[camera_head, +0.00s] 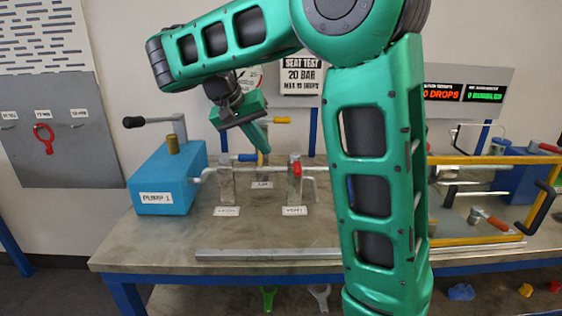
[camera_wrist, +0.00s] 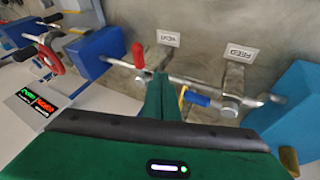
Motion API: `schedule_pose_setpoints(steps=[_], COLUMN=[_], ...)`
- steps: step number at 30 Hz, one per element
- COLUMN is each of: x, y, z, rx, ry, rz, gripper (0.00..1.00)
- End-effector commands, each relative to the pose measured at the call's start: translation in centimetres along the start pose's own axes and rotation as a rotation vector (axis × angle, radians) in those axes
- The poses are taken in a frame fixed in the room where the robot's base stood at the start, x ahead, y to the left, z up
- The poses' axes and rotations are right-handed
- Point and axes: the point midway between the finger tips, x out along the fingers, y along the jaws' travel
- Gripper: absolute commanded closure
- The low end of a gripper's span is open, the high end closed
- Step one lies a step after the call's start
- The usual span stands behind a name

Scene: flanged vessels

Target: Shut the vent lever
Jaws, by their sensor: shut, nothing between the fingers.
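The vent valve's lever has a red handle (camera_head: 296,166) and sits on the post behind the VENT card (camera_head: 294,211). In the wrist view the red handle (camera_wrist: 138,55) stands out across the pipe, near the VENT card (camera_wrist: 168,38). My gripper (camera_head: 265,149) is shut and empty, above and behind the pipe, to the left of the red handle. In the wrist view my gripper's fingers (camera_wrist: 160,85) point at the pipe close to the red handle; I cannot tell whether they touch it.
The feed valve's blue handle (camera_head: 246,157) lies left of the vent; it also shows in the wrist view (camera_wrist: 197,98). A blue pump box (camera_head: 166,184) with a crank stands at left. A yellow handle (camera_head: 276,120) is behind. A metal rail (camera_head: 265,254) runs along the bench front.

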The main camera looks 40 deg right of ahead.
Motion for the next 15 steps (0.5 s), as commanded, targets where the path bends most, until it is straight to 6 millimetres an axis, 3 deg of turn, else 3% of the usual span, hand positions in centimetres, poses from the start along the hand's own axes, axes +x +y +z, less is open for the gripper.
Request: schedule_pose_setpoints(steps=[8, 15], x=[5.2, 7.0], y=[0.2, 2.6], z=[0.0, 0.3], rx=[0.001, 0.003], ry=[-0.002, -0.001], rz=[0.002, 0.000], gripper=[1.00, 1.00])
